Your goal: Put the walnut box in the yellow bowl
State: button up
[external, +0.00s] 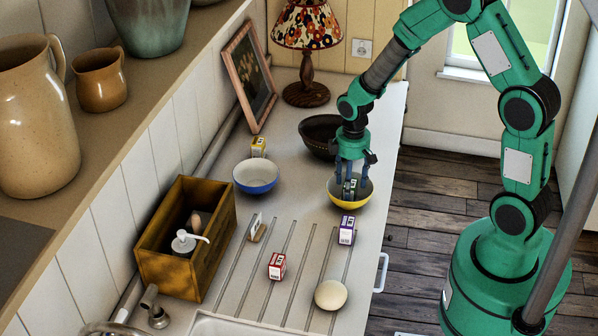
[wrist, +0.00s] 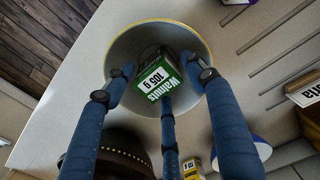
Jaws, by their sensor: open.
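The yellow bowl (external: 342,203) stands on the worktop at the right edge, in front of a dark bowl. Its yellow rim (wrist: 150,23) and pale inside also show in the wrist view. The green and white walnut box (wrist: 154,78), labelled "Walnuts", is inside the bowl and looks tilted. In the external view the walnut box (external: 351,188) shows partly between my fingers. My gripper (external: 352,185) is open, pointing down over the bowl, with its fingers reaching into it around the box. In the wrist view the fingers stand apart from the box at the sides; contact with the lower finger is unclear.
A blue bowl (external: 256,177) and a yellow box (external: 258,146) stand to the left. A dark bowl (external: 318,131) is just behind. A purple box (external: 347,230), a red box (external: 277,266) and a round pale object (external: 330,295) lie in front. A wooden crate (external: 187,240) stands at left.

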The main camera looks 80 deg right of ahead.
notch_tip(320, 180, up, 10)
jog(key=shift+p, duration=0.4)
dwell(0.5)
jog(key=shift+r, duration=0.1)
jog(key=s+a+r+t, duration=0.2)
jog(key=s+a+r, duration=0.1)
jog(key=a+r, duration=1.35)
jog(key=s+a+r+t, duration=0.3)
jog(key=s+a+r, duration=0.7)
jog(key=s, duration=0.3)
jog(key=shift+s+a+r+t, duration=0.2)
jog(key=shift+s+r+t, duration=0.1)
jog(key=shift+s+r, duration=0.1)
